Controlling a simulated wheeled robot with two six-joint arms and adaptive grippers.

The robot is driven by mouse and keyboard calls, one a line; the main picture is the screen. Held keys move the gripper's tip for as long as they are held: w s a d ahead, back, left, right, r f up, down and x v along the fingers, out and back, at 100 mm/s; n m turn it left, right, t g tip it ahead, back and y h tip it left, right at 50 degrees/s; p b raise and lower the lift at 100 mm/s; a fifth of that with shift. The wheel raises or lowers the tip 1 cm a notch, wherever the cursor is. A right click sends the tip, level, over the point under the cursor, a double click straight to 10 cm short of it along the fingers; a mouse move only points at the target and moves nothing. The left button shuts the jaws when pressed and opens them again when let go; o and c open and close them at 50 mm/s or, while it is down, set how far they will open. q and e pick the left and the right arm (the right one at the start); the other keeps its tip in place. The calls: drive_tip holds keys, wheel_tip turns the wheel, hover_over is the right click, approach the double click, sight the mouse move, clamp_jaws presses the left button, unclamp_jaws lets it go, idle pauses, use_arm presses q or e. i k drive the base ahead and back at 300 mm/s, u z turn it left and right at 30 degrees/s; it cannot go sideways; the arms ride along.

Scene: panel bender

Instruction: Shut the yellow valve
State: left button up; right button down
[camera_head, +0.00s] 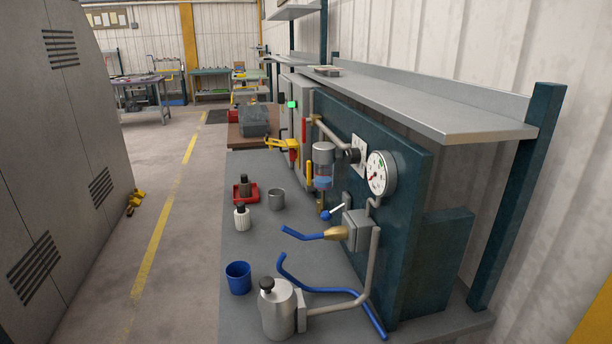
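Two yellow parts show on the work panel, and I cannot tell for sure which one is the valve. A yellow lever-like piece (283,143) sticks out to the left from the panel's far part. A narrow yellow upright bar (309,174) stands nearer, beside the clear filter bowl (323,160). The panel (410,165) is dark teal and carries a round white gauge (381,173). Neither of my grippers is in view.
The grey bench (255,275) holds a blue cup (238,277), a metal canister (277,310), a grey cup (276,199) and a red tray (246,192). Blue hose (310,288) lies in front of the panel. A shelf (440,100) overhangs it. Grey cabinet (60,150) stands left; the aisle (150,210) looks mostly clear.

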sight(310, 182)
drive_tip(key=k, duration=1.65)
drive_tip(key=u, duration=1.1)
drive_tip(key=i, duration=6.15)
drive_tip(key=z, duration=3.6)
drive_tip(key=i, duration=0.65)
drive_tip(key=u, duration=0.05)
